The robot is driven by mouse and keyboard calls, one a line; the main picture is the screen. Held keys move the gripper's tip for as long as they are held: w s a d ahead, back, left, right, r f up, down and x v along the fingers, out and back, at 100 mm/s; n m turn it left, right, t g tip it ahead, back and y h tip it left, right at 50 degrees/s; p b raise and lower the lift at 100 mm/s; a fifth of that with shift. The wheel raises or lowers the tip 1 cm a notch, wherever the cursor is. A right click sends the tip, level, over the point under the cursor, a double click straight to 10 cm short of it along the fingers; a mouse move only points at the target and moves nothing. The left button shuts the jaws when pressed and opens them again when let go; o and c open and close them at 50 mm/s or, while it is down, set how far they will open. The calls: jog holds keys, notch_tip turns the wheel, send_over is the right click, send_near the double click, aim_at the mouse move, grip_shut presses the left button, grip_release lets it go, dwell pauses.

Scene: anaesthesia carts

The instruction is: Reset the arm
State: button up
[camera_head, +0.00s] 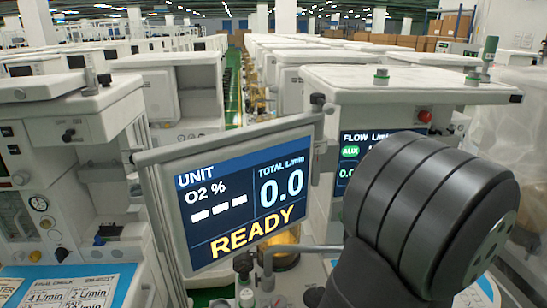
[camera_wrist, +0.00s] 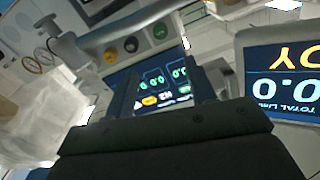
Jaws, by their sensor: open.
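My arm (camera_head: 425,215) fills the lower right of the head view as a thick dark grey ribbed joint. My gripper does not show in that view. In the wrist view my gripper (camera_wrist: 166,88) shows as two dark fingers, apart with nothing between them. Beyond the gap is a blue-and-black display (camera_wrist: 160,78) with 0.0 readings, seen tilted and upside down. I cannot tell how far the fingers are from it.
A swung-out monitor (camera_head: 245,195) reads READY and stands close left of my arm; its screen is upside down in the wrist view (camera_wrist: 285,80). A FLOW display (camera_head: 352,150) is partly behind my arm. Carts (camera_head: 70,100) line both sides. A red button (camera_head: 424,116) sits above.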

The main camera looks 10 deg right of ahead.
jog(key=w, duration=1.7)
jog(key=shift+w, duration=0.1)
jog(key=s, duration=1.8)
jog(key=w, duration=1.7)
jog(key=shift+w+a, duration=0.1)
jog(key=shift+w, duration=0.5)
jog(key=n, duration=0.2)
jog(key=shift+s+n, duration=0.1)
jog(key=shift+n, duration=0.3)
jog(key=s, duration=1.7)
